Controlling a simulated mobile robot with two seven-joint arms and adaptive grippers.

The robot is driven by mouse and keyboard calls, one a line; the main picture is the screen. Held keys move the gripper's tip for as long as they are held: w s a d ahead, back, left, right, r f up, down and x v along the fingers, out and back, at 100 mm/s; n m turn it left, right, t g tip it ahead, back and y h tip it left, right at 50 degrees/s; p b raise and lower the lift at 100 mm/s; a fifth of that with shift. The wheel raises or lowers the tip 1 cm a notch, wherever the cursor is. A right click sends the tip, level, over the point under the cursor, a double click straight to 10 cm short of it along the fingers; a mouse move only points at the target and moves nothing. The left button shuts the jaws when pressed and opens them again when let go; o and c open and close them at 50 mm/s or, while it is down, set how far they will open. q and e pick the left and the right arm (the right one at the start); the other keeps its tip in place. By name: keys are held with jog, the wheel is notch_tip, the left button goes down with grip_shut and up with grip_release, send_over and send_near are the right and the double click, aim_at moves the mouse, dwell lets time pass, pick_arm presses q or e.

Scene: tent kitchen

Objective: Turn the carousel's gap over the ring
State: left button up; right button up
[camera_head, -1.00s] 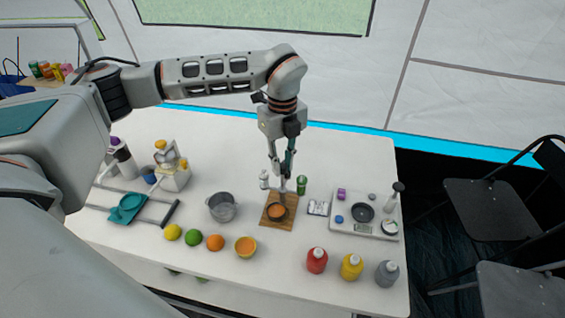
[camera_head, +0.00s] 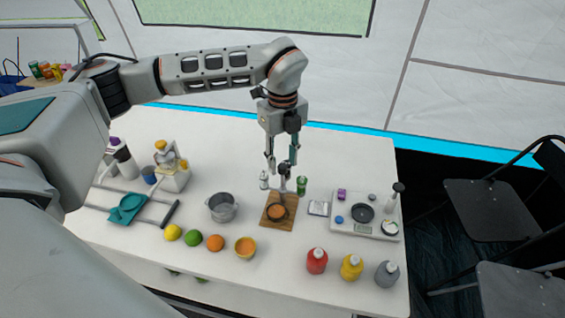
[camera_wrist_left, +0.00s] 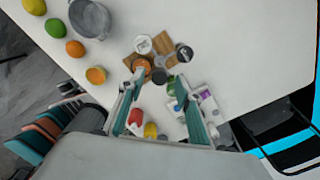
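A dark-topped upright piece (camera_head: 284,169) stands at the board's far edge. My left gripper (camera_head: 281,165) hangs over that far edge, fingers apart, close around or just above the dark top; I cannot tell if they touch it. In the left wrist view the open fingers (camera_wrist_left: 161,78) point towards the board (camera_wrist_left: 165,43). My right gripper is out of view.
A grey pot (camera_head: 222,207) and several fruits stand left of the board. A small silver shaker (camera_head: 264,180) and a green can (camera_head: 302,185) flank the gripper. A pale tray (camera_head: 345,227) with small items is at right. Red (camera_head: 317,260), yellow and grey bottles stand in front.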

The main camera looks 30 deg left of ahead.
pick_arm(q)
notch_tip(320, 180, up, 11)
jog(key=shift+f, duration=0.15)
dwell(0.6)
